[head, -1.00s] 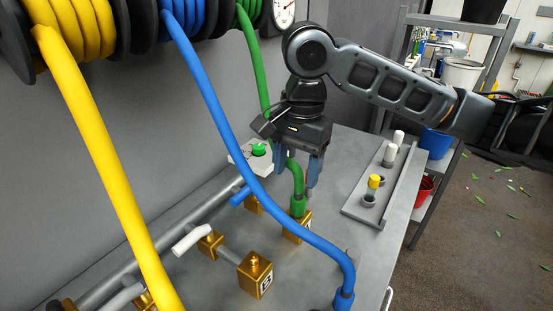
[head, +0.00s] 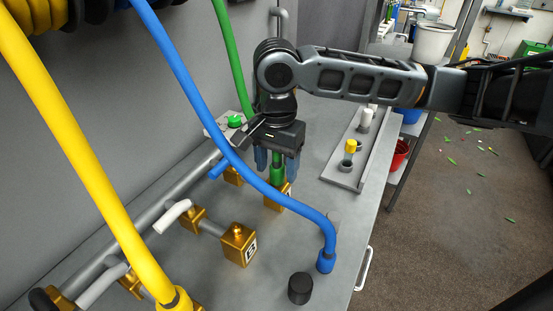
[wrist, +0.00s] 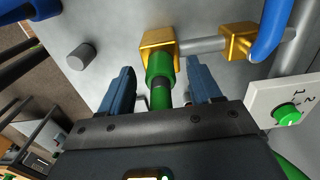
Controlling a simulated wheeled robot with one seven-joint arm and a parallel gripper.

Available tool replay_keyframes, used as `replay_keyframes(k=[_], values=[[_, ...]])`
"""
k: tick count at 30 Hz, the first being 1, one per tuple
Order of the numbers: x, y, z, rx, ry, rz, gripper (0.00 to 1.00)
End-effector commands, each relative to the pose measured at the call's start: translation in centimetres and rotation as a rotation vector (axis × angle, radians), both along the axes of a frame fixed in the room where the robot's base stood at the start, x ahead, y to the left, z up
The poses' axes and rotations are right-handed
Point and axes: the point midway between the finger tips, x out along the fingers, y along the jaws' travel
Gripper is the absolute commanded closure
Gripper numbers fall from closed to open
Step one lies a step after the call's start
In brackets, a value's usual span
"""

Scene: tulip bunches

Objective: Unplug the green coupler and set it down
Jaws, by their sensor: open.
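The green coupler (head: 277,172) is at the end of the green hose (head: 232,60) and sits upright in a brass block (head: 278,197). In the wrist view the green coupler (wrist: 160,82) lies between the two blue fingers, with its end at the brass block (wrist: 160,45). My gripper (head: 276,163) points down around the coupler, partly hiding it in the head view. In the wrist view my gripper (wrist: 160,88) is open, with a gap on each side of the coupler.
The blue hose (head: 215,140) crosses in front, ending in a blue coupler (head: 325,262). The yellow hose (head: 75,140) is at left. A grey tray (head: 342,177) with small caps lies right. A black cylinder (head: 300,288) stands near the front.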

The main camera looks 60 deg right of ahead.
Motion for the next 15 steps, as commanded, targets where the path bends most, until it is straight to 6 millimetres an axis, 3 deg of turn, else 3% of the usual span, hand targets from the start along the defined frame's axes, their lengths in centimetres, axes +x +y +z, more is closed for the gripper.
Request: replay_keyframes(k=[3, 15], values=[[0.01, 0.00, 0.01, 0.000, 0.000, 0.000, 0.39], [0.02, 0.00, 0.03, 0.000, -0.001, 0.000, 0.77]])
